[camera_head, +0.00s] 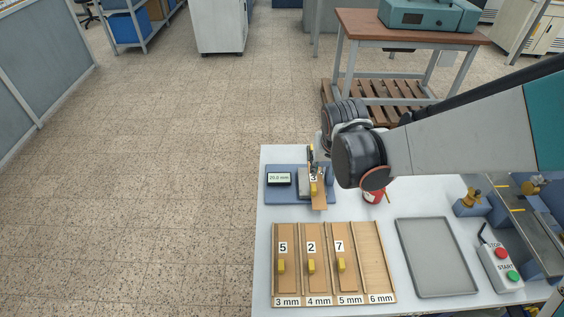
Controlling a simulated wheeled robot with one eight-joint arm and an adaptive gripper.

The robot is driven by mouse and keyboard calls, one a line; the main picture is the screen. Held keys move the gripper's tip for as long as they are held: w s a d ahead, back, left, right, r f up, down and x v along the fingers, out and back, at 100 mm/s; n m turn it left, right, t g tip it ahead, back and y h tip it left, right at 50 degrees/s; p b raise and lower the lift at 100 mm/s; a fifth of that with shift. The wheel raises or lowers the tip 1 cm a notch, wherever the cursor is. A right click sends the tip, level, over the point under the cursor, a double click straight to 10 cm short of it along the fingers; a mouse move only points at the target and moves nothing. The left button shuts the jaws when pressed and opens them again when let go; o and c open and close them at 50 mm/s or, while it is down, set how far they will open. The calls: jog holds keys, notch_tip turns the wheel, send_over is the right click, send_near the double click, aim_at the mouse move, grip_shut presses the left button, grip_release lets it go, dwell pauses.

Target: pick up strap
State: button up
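A tan strap (319,200) with a "3" label and a yellow tab lies on the blue measuring device (275,198), whose display reads 20.0 mm. My gripper (318,165) is at the strap's far end, partly hidden behind my arm's dark wrist. I cannot tell whether its fingers touch the strap or are open. More straps with yellow tabs lie in the wooden rack (376,277): strap 5 (282,285) in the 3 mm slot, strap 2 (312,286) in the 4 mm slot, strap 7 (343,280) in the 5 mm slot. The 6 mm slot is empty.
An empty grey tray (437,258) lies right of the rack. A red container (374,196) stands under my wrist. A STOP/START button box (500,265) and brass-coloured fittings (472,199) are at the right. The white table (268,160) has its left edge near the device.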

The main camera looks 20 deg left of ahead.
jog(key=b, duration=0.5)
send_near(314, 186)
jog(key=shift+w+f+n, duration=0.15)
jog(key=shift+f, duration=0.45)
jog(key=shift+w+f+n, duration=0.15)
jog(key=shift+f, duration=0.45)
jog(key=shift+w+a+f, duration=0.1)
jog(key=shift+w+f, duration=0.25)
jog(key=shift+f, duration=0.1)
jog(key=b+x, duration=0.3)
jog(key=x, duration=0.2)
jog(key=shift+w+a, duration=0.1)
jog(key=shift+a, duration=0.05)
jog(key=shift+c, duration=0.3)
grip_shut()
